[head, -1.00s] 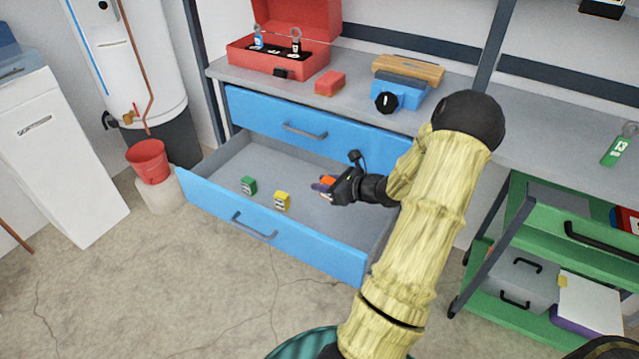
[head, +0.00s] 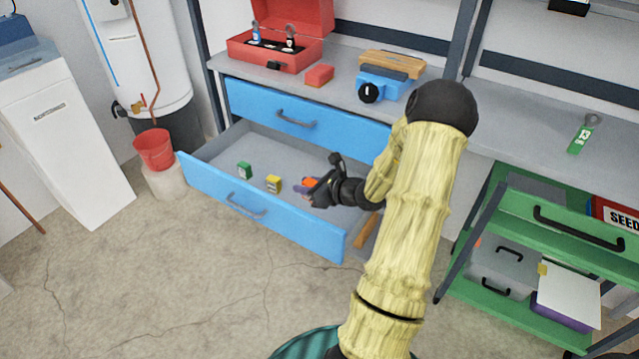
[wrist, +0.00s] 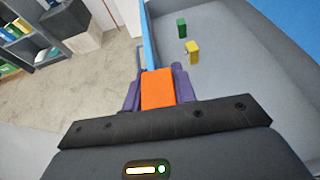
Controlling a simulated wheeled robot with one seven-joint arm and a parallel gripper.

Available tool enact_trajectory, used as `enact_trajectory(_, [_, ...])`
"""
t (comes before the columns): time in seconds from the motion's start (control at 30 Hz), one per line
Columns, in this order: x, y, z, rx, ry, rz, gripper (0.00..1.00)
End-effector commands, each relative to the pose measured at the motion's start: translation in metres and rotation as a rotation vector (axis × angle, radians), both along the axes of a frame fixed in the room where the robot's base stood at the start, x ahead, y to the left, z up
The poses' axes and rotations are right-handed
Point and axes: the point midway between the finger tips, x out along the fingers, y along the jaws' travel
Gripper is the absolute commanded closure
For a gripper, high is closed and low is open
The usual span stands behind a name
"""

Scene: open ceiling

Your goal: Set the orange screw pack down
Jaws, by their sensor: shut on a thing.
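My gripper (head: 304,187) is shut on the orange screw pack (head: 309,181), over the open blue drawer (head: 275,228). In the wrist view the pack (wrist: 158,90) sits between the two purple fingers of my gripper (wrist: 158,86). The drawer's blue front wall runs beside it there, and the grey drawer floor lies to the right. A green pack (head: 245,170) and a yellow pack (head: 273,184) stand on the drawer floor, left of my gripper. How far the orange pack is above the floor is hard to tell.
A wooden-handled tool (head: 366,232) lies in the drawer's right end. Above is a grey workbench with a red toolbox (head: 262,52), a red block (head: 319,75) and a blue device (head: 385,83). A green cart (head: 560,217) stands at right.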

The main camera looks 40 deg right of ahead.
Motion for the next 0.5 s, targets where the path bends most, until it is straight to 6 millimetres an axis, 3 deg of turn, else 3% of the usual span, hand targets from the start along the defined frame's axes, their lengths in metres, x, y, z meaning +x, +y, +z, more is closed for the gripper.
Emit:
enact_trajectory(0.37, [0.024,0.059,-0.025,0.006,0.000,0.022,0.98])
enact_trajectory(0.5, [0.033,0.090,-0.041,0.008,0.000,0.025,0.98])
